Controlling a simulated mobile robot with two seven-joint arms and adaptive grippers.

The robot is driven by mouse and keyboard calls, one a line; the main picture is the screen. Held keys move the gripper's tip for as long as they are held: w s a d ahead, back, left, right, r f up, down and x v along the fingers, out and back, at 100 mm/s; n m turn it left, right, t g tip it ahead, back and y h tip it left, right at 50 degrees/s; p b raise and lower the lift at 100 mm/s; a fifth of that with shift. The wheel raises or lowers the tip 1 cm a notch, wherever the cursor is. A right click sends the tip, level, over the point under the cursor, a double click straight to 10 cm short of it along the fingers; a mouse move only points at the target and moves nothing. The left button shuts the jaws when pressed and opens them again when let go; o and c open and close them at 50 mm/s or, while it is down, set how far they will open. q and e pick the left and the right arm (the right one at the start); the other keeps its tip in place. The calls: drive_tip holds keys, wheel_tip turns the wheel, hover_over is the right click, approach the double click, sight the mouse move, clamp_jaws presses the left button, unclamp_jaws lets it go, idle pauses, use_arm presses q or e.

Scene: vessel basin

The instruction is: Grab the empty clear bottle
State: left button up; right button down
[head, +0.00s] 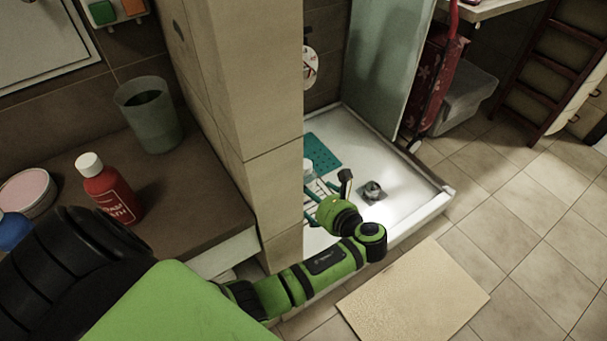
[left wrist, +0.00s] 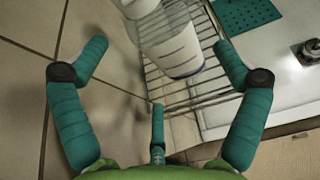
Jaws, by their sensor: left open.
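A clear, whitish container (left wrist: 172,45), which looks like the clear bottle, stands at a wire rack (left wrist: 190,90) in the left wrist view. Its upper part is cut off by the frame edge, and I cannot tell if it is empty. A second pale container (left wrist: 137,7) shows behind it. My left gripper (left wrist: 160,52) has teal fingers spread wide, with the bottle in the gap ahead and nothing gripped. In the head view my left gripper (head: 318,190) is at the shower tray, partly hidden by the tiled pillar. My right gripper is not in view.
A tiled pillar (head: 238,90) stands close beside my left arm. The white shower tray (head: 415,207) has a drain (head: 372,192) and a teal mat (head: 322,152). A counter holds a red bottle (head: 110,190) and a grey cup (head: 150,115). A beige mat (head: 415,295) lies on open floor.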

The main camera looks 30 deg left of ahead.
use_arm(q)
drive_tip(key=x, duration=0.4)
drive_tip(key=shift+a, duration=0.1)
drive_tip(key=shift+a+f, duration=0.1)
drive_tip(key=shift+a, duration=0.1)
drive_tip(key=c, duration=0.9)
drive_tip(key=shift+o, duration=0.2)
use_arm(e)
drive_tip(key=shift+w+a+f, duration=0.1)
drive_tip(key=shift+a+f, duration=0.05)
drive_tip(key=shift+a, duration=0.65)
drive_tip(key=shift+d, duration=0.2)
